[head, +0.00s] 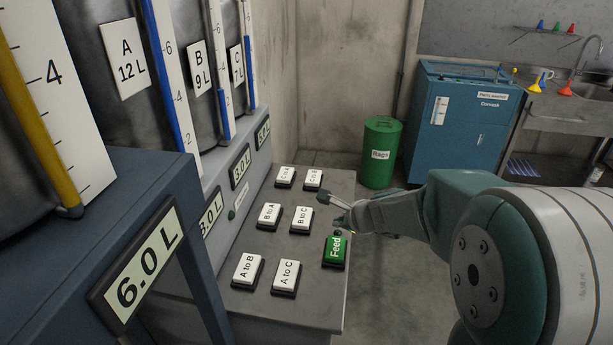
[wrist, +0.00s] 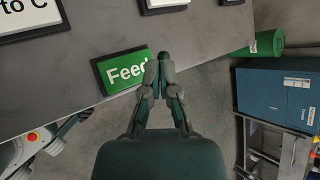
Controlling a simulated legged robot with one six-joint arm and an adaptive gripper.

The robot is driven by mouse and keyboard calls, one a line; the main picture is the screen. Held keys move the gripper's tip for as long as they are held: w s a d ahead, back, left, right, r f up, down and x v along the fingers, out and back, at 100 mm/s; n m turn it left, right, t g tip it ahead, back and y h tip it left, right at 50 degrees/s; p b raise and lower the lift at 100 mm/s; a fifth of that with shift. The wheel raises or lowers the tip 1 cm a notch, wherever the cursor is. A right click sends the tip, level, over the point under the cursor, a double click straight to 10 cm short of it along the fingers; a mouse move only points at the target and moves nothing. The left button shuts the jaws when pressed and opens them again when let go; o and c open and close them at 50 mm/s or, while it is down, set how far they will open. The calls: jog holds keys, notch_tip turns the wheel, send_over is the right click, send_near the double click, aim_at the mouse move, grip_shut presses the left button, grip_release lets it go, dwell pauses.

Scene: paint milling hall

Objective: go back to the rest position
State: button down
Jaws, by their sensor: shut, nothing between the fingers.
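My gripper (head: 337,212) is at the right edge of the grey button table in the head view, above and just beyond the green Feed button (head: 335,252). In the wrist view my gripper (wrist: 163,58) is shut and empty, its fingertips together beside the right end of the Feed button (wrist: 118,70). I cannot tell exactly how high the fingertips are above the table. My arm reaches in from the right of the head view.
The button table (head: 318,313) carries several white buttons, such as A to C (head: 286,275) and B to C (head: 301,219). Tanks with level scales stand at left, near a 6.0 L display (head: 138,272). A green Rags bin (head: 381,152) and blue cabinet (head: 460,125) stand behind.

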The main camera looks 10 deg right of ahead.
jog(key=shift+s+a+r+n, duration=0.2)
jog(key=shift+r+n, duration=0.05)
jog(key=shift+n, duration=0.05)
jog(key=s+a+r+n+g, duration=0.1)
jog(key=s+a+r+n, duration=0.15)
jog(key=s+n, duration=0.35)
jog(key=s+a+r+n+g, duration=0.1)
jog(key=s+a+r+n, duration=0.1)
jog(key=s+r+n, duration=0.3)
jog(key=s+d+n+h, duration=0.3)
jog(key=s+n, duration=0.7)
jog(key=s, duration=0.5)
jog(key=shift+s+d+r+n+g+h, duration=0.3)
jog(key=shift+s+d+r+n+g, duration=0.1)
jog(key=shift+d, duration=0.25)
jog(key=shift+a, duration=0.1)
